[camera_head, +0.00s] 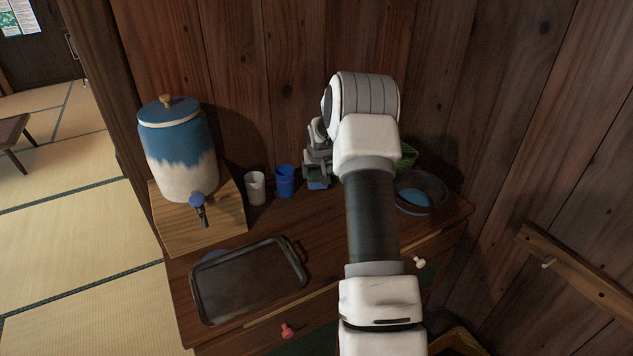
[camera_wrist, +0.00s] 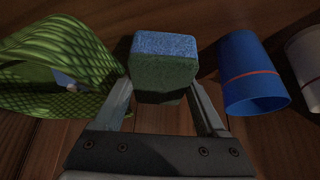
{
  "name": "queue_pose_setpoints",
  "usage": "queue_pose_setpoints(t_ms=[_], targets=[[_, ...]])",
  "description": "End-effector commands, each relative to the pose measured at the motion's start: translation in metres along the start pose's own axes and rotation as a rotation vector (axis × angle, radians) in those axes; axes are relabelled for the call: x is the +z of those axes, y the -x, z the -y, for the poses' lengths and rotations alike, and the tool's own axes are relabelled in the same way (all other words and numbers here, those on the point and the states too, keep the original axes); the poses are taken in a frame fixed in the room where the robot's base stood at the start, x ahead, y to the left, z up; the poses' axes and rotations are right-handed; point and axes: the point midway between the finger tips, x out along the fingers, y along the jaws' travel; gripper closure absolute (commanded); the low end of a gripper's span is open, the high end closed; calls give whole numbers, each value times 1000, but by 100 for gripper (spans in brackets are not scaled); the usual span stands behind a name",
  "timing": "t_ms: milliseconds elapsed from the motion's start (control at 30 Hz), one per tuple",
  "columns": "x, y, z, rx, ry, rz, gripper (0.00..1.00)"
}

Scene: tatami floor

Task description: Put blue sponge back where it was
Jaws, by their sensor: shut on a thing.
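The blue sponge (camera_wrist: 165,62) has a blue top layer and a darker green layer below. In the wrist view it sits between the two fingers of my gripper (camera_wrist: 163,98), which is shut on it. In the head view my gripper (camera_head: 318,172) is at the back of the cabinet top, right of the blue cup, with a small part of the sponge (camera_head: 317,184) showing below it. I cannot tell whether the sponge touches the wood.
A blue cup (camera_head: 285,181) and a white cup (camera_head: 255,188) stand left of the gripper. A green mesh basket (camera_wrist: 62,62) lies close on the other side. A dark bowl (camera_head: 436,194), a black tray (camera_head: 250,281) and a blue-and-white dispenser (camera_head: 178,150) share the cabinet top.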

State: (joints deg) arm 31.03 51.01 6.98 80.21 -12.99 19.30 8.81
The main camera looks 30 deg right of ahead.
Motion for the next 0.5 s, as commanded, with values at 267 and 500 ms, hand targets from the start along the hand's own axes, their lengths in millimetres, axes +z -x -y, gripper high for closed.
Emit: queue_pose_setpoints(t_ms=[267, 500], targets=[[16, -27, 0, 0, 1, 2, 71], [17, -28, 0, 0, 0, 2, 71]])
